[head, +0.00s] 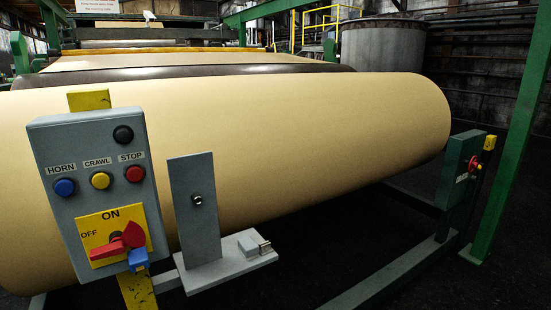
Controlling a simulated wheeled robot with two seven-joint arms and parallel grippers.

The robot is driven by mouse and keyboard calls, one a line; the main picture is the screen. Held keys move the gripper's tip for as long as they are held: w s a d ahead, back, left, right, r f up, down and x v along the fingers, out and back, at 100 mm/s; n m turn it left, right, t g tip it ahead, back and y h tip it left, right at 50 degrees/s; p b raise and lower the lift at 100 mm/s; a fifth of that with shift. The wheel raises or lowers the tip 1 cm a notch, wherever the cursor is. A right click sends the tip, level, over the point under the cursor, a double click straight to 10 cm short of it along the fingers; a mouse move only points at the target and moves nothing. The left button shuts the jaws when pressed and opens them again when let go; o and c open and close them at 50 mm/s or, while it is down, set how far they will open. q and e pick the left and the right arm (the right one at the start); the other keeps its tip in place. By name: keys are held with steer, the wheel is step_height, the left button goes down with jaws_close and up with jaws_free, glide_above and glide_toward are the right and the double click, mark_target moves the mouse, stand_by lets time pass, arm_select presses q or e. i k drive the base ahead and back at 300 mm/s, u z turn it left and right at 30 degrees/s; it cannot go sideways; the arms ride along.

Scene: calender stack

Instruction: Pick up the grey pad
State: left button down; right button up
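A small light-grey block (248,243), likely the grey pad, lies on the right part of a flat grey shelf (215,271). A small metal piece shows at its right end. An upright dark-grey plate (193,220) with a round metal fitting stands on the shelf, to the left of the block. Neither of my grippers is in view.
Left of the shelf, a grey control box (130,181) on a yellow post (136,291) carries several buttons and a red switch handle (115,244), with a blue piece (138,259) at it. A large tan roll (330,130) lies close behind. A green post (512,140) stands right.

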mark_target(249, 249)
steer(key=z, duration=0.4)
steer(key=k, duration=0.55)
steer(key=z, duration=1)
steer(key=i, duration=1.8)
steer(key=u, duration=1)
steer(key=i, duration=1.05)
steer(key=u, duration=1.4)
steer(key=i, duration=0.25)
steer(key=u, duration=0.2)
